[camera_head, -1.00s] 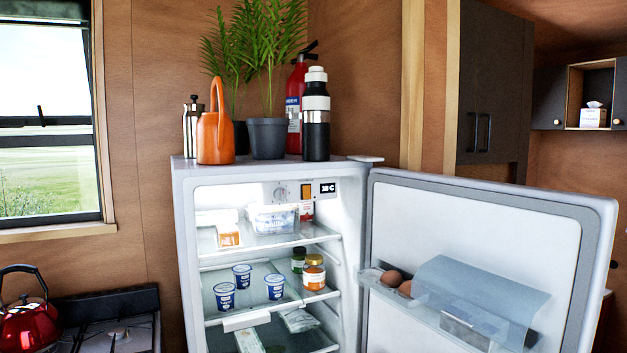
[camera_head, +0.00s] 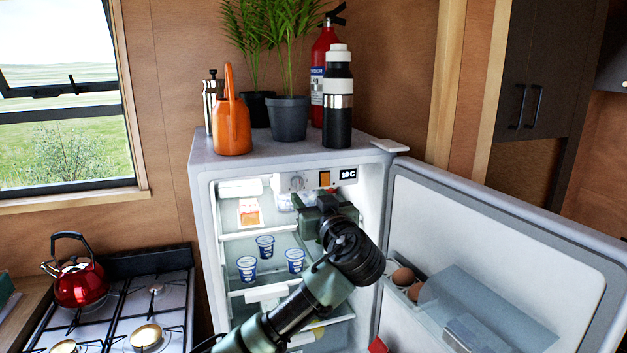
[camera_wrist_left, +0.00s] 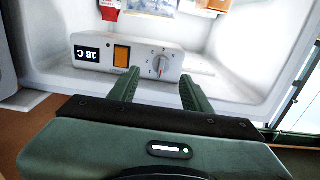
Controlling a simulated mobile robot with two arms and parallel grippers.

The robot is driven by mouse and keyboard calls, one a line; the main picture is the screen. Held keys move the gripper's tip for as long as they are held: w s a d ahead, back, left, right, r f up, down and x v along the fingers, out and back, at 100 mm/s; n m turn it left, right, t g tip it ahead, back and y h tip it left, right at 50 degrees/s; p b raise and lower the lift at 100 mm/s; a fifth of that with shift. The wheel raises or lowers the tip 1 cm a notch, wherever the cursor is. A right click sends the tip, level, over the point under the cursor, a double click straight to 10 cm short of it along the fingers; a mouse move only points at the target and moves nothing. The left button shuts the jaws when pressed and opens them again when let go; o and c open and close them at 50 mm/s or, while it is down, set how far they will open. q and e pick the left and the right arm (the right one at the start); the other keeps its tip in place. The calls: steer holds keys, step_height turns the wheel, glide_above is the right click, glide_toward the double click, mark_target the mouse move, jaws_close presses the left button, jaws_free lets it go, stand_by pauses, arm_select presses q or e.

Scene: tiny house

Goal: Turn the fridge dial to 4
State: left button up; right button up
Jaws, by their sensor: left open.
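The fridge dial (camera_head: 296,183) is a small round knob on the white control panel at the top inside the open fridge (camera_head: 206,230). In the left wrist view the dial (camera_wrist_left: 160,64) shows upside down with a red pointer mark, beside an orange square and a display reading 18 C. I cannot read the dial's setting. My left gripper (camera_head: 312,203) is inside the fridge opening, just below the panel. In the left wrist view its two fingers (camera_wrist_left: 158,88) are apart, empty, and pointing toward the dial without touching it. My right gripper is not in view.
The fridge door (camera_head: 490,250) stands open at the right, with eggs (camera_head: 402,276) in its rack. Yogurt cups (camera_head: 265,246) stand on a shelf beside my left arm. A watering can (camera_head: 232,125), plants and a black bottle (camera_head: 338,110) stand on top. A stove with a red kettle (camera_head: 80,282) is at left.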

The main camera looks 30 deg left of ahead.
mark_target(300, 188)
arm_select(q)
steer(key=p+x, duration=0.3)
steer(key=x, duration=0.3)
steer(key=shift+a, duration=0.3)
steer(key=shift+w+a+f+p, duration=0.1)
steer(key=shift+w+a+p, duration=0.15)
steer(key=shift+w+p, duration=0.05)
jaws_close()
